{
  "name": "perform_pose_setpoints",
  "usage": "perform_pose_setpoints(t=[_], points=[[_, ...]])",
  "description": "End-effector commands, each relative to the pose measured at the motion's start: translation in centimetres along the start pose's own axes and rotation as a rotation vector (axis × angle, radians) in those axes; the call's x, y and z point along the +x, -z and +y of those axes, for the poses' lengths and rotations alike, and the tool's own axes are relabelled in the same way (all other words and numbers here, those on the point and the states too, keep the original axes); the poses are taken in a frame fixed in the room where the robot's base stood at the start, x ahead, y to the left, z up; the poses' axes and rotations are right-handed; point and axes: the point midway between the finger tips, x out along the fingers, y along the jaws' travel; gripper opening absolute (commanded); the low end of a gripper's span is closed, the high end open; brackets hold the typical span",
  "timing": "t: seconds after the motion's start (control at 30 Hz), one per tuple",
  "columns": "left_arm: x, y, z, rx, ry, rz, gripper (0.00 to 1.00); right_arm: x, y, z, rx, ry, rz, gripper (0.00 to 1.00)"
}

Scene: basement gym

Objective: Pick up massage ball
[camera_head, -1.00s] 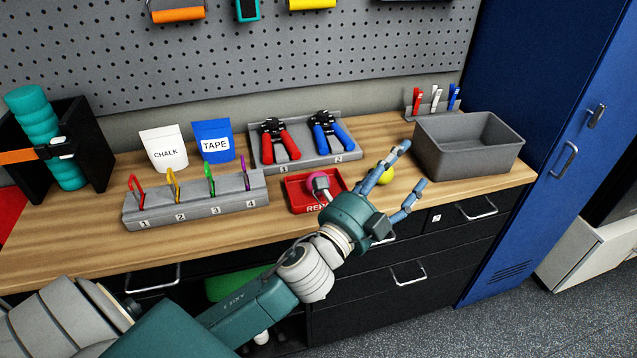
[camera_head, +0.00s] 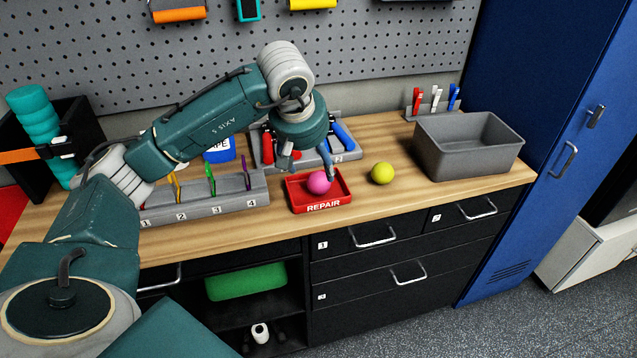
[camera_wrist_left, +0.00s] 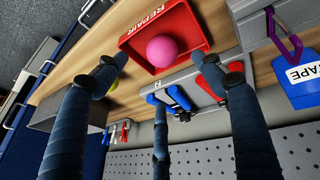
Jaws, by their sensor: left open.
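A pink ball (camera_head: 319,183) sits in the red tray marked REPAIR (camera_head: 324,208). A yellow ball (camera_head: 382,173) rests on the wooden counter just right of the tray. I cannot tell which one is the massage ball. My left gripper (camera_head: 314,162) is open and points down, above and behind the tray; its hand hides part of the plier rack. In the left wrist view the pink ball (camera_wrist_left: 162,50) shows in the tray, between and beyond the spread fingers (camera_wrist_left: 166,85). Nothing is between the fingers. My right gripper is not in view.
Behind the tray is a grey rack (camera_head: 350,153) with red and blue pliers. A grey slotted block (camera_head: 205,205) with coloured clips stands left. An empty grey bin (camera_head: 468,165) stands right. The counter between tray and bin is clear except for the yellow ball.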

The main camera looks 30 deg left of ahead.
Motion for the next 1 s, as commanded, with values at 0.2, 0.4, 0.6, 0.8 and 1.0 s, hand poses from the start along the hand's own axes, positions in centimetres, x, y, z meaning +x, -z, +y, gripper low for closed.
perform_pose_setpoints(t=[0.2, 0.4, 0.6, 0.8, 1.0], points=[[2.8, 0.5, -0.9, 0.007, 0.032, 0.012, 0.69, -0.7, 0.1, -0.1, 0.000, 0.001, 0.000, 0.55], [5.0, 0.5, -0.8, 0.005, 0.026, 0.012, 0.69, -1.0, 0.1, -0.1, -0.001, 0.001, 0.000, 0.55], [6.9, 0.2, -0.6, 0.006, 0.027, 0.008, 0.69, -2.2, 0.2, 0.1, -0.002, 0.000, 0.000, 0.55], [9.8, 0.1, -0.6, 0.004, 0.026, 0.011, 0.69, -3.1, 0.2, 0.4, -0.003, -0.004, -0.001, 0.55], [10.6, 0.2, -0.5, 0.005, 0.023, 0.013, 0.69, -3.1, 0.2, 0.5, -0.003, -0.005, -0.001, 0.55]])
